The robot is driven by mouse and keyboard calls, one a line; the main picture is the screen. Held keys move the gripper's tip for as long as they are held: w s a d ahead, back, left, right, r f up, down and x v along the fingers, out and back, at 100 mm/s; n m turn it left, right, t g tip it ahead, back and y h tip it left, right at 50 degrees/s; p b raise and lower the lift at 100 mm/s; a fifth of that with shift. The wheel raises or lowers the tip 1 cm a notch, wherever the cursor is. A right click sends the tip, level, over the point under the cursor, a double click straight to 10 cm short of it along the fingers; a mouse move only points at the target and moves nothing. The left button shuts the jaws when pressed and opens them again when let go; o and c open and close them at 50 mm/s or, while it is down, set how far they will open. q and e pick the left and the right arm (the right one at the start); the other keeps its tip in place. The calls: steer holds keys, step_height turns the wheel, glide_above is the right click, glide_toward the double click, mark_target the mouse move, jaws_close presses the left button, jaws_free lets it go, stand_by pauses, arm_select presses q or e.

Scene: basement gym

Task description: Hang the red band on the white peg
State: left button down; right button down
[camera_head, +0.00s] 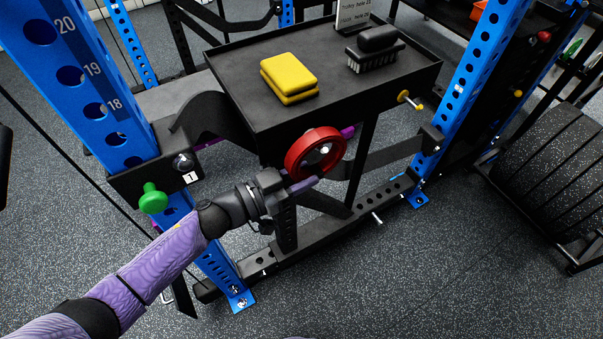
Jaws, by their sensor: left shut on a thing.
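The red band (292,158) is a thick ring in front of the black tray's front side, its opening facing me. My left gripper (300,184) comes in from the lower left and is shut on the band's lower edge. The white end of a peg (325,150) shows inside the band's opening, right of its centre. The band surrounds that end in this view; I cannot tell how far along the peg it sits. The peg's shaft is mostly hidden. My right gripper is not in view.
The black tray (262,112) holds yellow blocks (289,75) and a black brush (375,55). A yellow peg (411,101) is right of the band and a green knob (152,198) left. Blue rack posts (85,75) stand either side. Open floor (400,280) lies at the front right.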

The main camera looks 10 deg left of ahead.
arm_select(q)
steer(key=c, duration=0.6)
jaws_free()
steer(key=shift+o, duration=1.4)
steer(key=p+v, duration=0.3)
steer(key=v, duration=0.7)
steer(key=s+a+f+n+g+y+p, duration=0.1)
steer(key=s+a+f+n+y+p, duration=0.1)
steer(key=s+a+f+n+y, duration=0.45)
steer(key=s+a+f+n+g+y+p, duration=0.15)
steer(key=s+a+f+y, duration=0.4)
steer(key=f, duration=0.65)
steer(key=s+d+f+g+y+p, duration=0.1)
steer(key=s+f+g, duration=0.1)
steer(key=s, duration=0.6)
steer(key=s+f+g+y, duration=0.1)
steer(key=s+g, duration=0.2)
steer(key=s, duration=0.6)
steer(key=s+d+f+g+y+p, duration=0.1)
steer(key=s+f+g, duration=0.1)
steer(key=s, duration=0.7)
steer(key=shift+d+f+g+p, duration=0.35)
steer(key=shift+g, duration=0.5)
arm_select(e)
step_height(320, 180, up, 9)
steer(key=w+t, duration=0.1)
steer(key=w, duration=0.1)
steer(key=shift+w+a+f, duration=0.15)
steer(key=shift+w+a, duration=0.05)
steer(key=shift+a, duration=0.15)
